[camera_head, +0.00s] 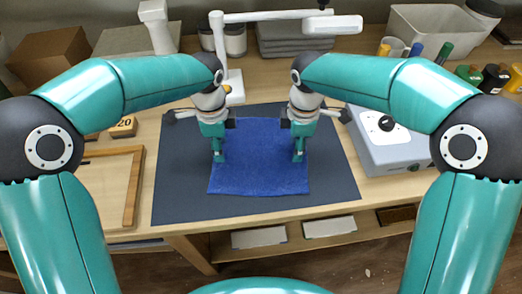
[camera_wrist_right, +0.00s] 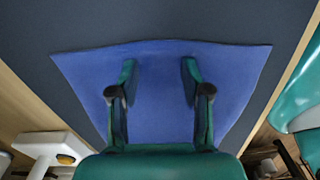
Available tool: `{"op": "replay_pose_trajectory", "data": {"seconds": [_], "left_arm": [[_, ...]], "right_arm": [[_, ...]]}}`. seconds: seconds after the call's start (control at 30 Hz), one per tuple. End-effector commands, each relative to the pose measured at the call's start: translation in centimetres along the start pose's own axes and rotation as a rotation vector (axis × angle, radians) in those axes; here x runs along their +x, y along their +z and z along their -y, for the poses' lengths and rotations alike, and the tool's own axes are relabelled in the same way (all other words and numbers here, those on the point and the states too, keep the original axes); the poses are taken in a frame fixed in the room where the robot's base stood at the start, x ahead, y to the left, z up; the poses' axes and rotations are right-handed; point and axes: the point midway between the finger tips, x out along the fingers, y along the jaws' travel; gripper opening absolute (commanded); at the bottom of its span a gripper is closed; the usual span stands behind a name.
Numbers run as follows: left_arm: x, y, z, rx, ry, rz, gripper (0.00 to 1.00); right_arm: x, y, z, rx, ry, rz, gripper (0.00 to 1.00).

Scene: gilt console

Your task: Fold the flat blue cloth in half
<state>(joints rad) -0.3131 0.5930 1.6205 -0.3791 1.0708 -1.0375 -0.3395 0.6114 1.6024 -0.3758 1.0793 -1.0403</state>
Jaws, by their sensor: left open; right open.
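The blue cloth (camera_head: 260,165) lies flat on a dark grey mat (camera_head: 180,190) on the wooden table. My left gripper (camera_head: 219,157) points down over the cloth's left side, and my right gripper (camera_head: 298,156) points down over its right side. The cloth's far corners are partly hidden by the grippers. In the right wrist view the cloth (camera_wrist_right: 160,110) spreads below the two parted fingers of my right gripper (camera_wrist_right: 159,75), with nothing between them. I cannot tell whether the fingertips touch the cloth.
A grey box with a dial (camera_head: 385,145) stands right of the mat. A wooden frame (camera_head: 130,195) lies at the left. A white lamp (camera_head: 235,90) stands behind the mat, its arm reaching right. Grey folded cloths (camera_head: 290,40) and a bin (camera_head: 430,25) are at the back.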

Motion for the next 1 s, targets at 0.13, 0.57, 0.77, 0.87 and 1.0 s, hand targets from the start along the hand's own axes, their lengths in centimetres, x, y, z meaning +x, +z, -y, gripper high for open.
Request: {"op": "replay_pose_trajectory", "data": {"seconds": [0.13,0.57,0.77,0.87,1.0], "left_arm": [[0.01,0.01,0.0,0.0,0.0,0.0,0.48],[0.38,0.01,-0.02,0.0,0.001,0.0,0.34],[0.43,0.0,-0.03,0.001,0.002,0.001,0.17],[0.48,-0.01,-0.04,0.001,0.002,0.001,0.09],[0.54,-0.01,-0.05,0.001,0.003,0.001,0.0]], "right_arm": [[0.02,-0.01,0.0,0.0,0.0,0.0,0.48],[0.4,-0.02,0.02,0.0,-0.001,0.0,0.34],[0.43,-0.01,0.03,0.0,-0.001,0.0,0.17],[0.47,0.0,0.04,0.0,-0.002,0.0,0.09],[0.53,0.02,0.05,0.0,-0.002,0.0,0.0]]}}
